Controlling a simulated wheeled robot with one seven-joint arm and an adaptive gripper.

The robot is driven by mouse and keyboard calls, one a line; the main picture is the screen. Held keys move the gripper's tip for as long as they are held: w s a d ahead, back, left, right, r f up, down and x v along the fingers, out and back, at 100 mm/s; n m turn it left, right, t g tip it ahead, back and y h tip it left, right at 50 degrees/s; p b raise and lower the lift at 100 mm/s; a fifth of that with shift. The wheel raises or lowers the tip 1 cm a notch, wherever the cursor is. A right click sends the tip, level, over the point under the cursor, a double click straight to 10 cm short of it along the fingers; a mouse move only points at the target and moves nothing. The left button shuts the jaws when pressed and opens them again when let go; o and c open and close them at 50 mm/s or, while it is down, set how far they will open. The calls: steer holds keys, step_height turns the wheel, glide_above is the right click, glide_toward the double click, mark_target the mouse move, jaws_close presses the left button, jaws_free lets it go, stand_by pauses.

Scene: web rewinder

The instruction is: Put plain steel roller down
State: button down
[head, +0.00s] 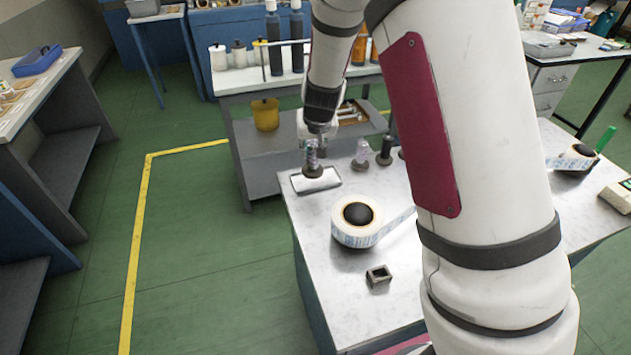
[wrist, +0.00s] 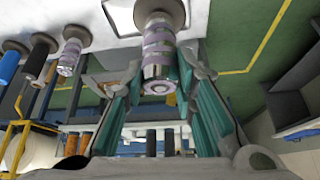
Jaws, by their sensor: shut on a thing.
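The steel roller (head: 312,154) is a short shiny cylinder with a dark round flange at its lower end. It stands about upright over the white rectangular tray (head: 329,184) at the table's far left corner. I cannot tell whether the flange touches the tray. My gripper (head: 319,143) is at the roller's upper part, shut on it. In the wrist view, the roller (wrist: 158,48) shows mirror-like with purplish bands, between the two teal-padded fingers of my gripper (wrist: 160,72). Its flange is at the top of that view, against the pale surface.
To the right stand a purplish roller (head: 361,154) and a black roller (head: 385,151) on dark bases; the wrist view also shows a blue roller (wrist: 9,66). A label reel (head: 345,232) and a small dark square block (head: 378,276) lie nearer on the table (head: 335,300).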

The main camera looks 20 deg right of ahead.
steer(key=w+r, duration=0.1)
steer(key=w, duration=0.4)
steer(key=shift+h, duration=0.3)
steer(key=shift+w+a+f, duration=0.1)
steer(key=shift+a+f, duration=0.05)
steer(key=shift+f, duration=1.4)
steer(key=shift+w+a+f, duration=0.1)
steer(key=shift+a+f, duration=0.1)
steer(key=shift+f, duration=1.4)
steer(key=shift+w+a+f, duration=0.1)
steer(key=shift+a+f, duration=0.05)
steer(key=shift+f, duration=1.4)
steer(key=c, duration=1.7)
jaws_free()
steer(key=shift+s+f, duration=0.15)
steer(key=shift+f, duration=0.1)
steer(key=o, duration=0.4)
steer(key=shift+r, duration=0.1)
